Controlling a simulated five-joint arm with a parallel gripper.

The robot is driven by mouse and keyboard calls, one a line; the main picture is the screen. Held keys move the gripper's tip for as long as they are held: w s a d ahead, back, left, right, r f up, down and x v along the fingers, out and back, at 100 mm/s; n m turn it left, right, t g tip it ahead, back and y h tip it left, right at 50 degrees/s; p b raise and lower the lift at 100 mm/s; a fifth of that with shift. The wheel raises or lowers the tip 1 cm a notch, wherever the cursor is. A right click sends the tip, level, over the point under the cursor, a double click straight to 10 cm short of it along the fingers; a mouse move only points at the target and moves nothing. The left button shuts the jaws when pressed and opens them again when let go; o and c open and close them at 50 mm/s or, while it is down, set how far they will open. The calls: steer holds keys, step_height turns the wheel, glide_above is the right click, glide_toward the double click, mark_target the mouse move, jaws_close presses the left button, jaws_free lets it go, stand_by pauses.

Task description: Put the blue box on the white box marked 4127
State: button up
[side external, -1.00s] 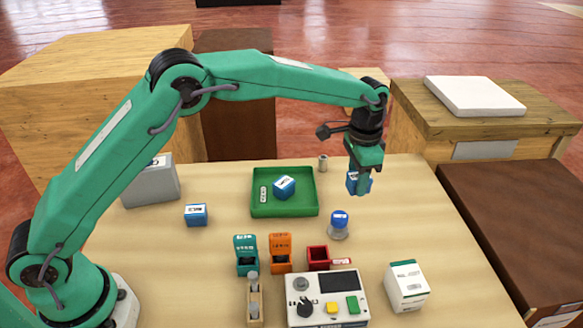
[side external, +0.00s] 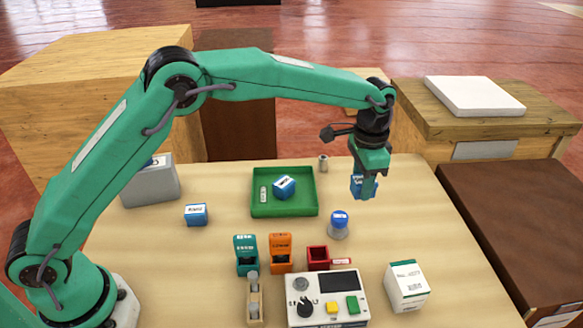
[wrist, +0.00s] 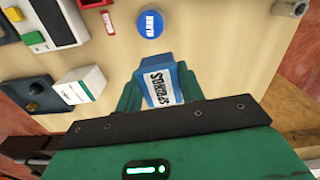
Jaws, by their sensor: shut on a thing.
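My gripper (side external: 366,186) is shut on a blue box (side external: 358,184) with a white label and holds it above the right part of the table. The held blue box also shows between the fingers in the wrist view (wrist: 163,84). A white box (side external: 407,286) with a green top edge stands at the table's right front, apart from the gripper; it also shows in the wrist view (wrist: 80,84). Its printed mark is too small to read surely.
The green tray (side external: 256,209) lies left of my gripper. A blue-capped jar (side external: 339,225) stands between my gripper and a control panel (side external: 300,312). Teal (side external: 246,256), orange (side external: 281,254) and red (side external: 318,258) bins stand in front.

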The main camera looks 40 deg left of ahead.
steer(key=s+d+r+m, duration=0.1)
steer(key=s+d+r, duration=0.3)
steer(key=s+d, duration=0.6)
steer(key=s+d+r, duration=0.3)
steer(key=s+d, duration=0.7)
steer(key=s, duration=0.1)
glide_above(408, 276)
step_height(408, 276, down, 7)
steer(key=shift+f, duration=0.1)
steer(key=shift+f, duration=1.95)
steer(key=shift+f, duration=0.1)
steer(key=o, duration=1)
steer(key=shift+o, duration=0.2)
